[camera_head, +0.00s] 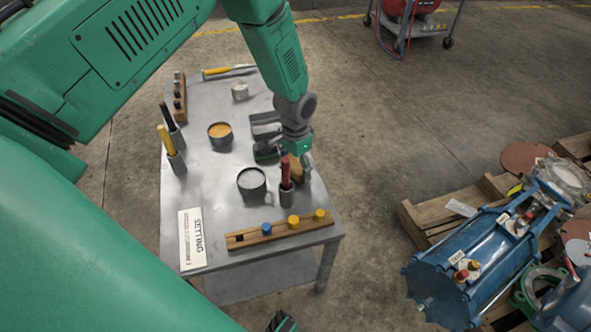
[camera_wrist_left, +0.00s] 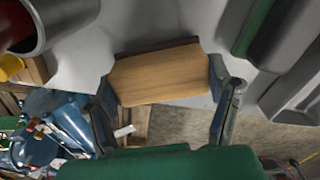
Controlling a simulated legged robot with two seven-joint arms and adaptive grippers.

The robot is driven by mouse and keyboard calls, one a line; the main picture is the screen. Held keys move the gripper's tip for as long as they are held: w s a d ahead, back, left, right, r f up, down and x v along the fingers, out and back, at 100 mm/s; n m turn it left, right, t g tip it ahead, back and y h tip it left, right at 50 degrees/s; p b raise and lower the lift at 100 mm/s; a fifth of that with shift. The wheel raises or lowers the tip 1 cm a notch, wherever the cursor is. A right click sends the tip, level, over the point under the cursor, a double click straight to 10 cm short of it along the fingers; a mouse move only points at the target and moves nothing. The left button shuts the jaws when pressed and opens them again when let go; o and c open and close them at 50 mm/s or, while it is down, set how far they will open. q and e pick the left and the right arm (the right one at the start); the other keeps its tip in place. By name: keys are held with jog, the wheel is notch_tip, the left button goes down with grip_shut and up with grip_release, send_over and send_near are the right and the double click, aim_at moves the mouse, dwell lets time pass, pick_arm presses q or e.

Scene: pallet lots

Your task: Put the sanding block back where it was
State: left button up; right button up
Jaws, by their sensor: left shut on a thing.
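The sanding block is a light wooden block (camera_wrist_left: 160,76), held between the two fingers of my left gripper in the left wrist view. In the head view my left gripper (camera_head: 298,170) is over the right side of the grey metal table (camera_head: 215,190), and the block (camera_head: 296,174) shows only partly beside a red-handled tool. The wrist view shows the table's edge and the floor beyond the block. Whether the block touches the table is unclear. A dark and green tip (camera_head: 283,322) at the bottom edge looks like part of my right gripper; its fingers cannot be made out.
Close to the gripper stand a holder with a red-handled tool (camera_head: 286,182), a grey cup (camera_head: 252,184) and a grey-green object (camera_head: 266,135). A wooden rail with coloured knobs (camera_head: 280,230) lies in front. A sign (camera_head: 192,238) lies front left. A blue machine (camera_head: 470,260) rests on pallets at right.

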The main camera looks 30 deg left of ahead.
aim_at(299, 165)
pick_arm(q)
jog(key=shift+d+f, duration=0.2)
jog(key=shift+f, duration=0.3)
jog(key=shift+d+r, duration=0.2)
jog(key=shift+d, duration=0.25)
jog(key=shift+c, duration=0.4)
jog(key=shift+d+f, duration=0.1)
jog(key=o, duration=1.1)
jog(key=shift+a+f, duration=0.2)
jog(key=shift+a, duration=0.35)
jog(key=r, duration=0.2)
jog(key=r+p, duration=0.1)
jog(key=r, duration=0.1)
jog(key=d+r+p, duration=0.1)
jog(key=r, duration=0.1)
jog(key=shift+w+r, duration=0.1)
jog(key=shift+r, duration=0.2)
notch_tip(299, 165, up, 6)
jog(key=p, duration=0.2)
jog(key=shift+a, duration=0.25)
pick_arm(e)
jog(key=r, duration=0.3)
jog(key=shift+d+r, duration=0.15)
jog(key=shift+d, duration=0.2)
pick_arm(q)
jog(key=shift+d, duration=0.1)
pick_arm(e)
jog(key=shift+d, duration=0.15)
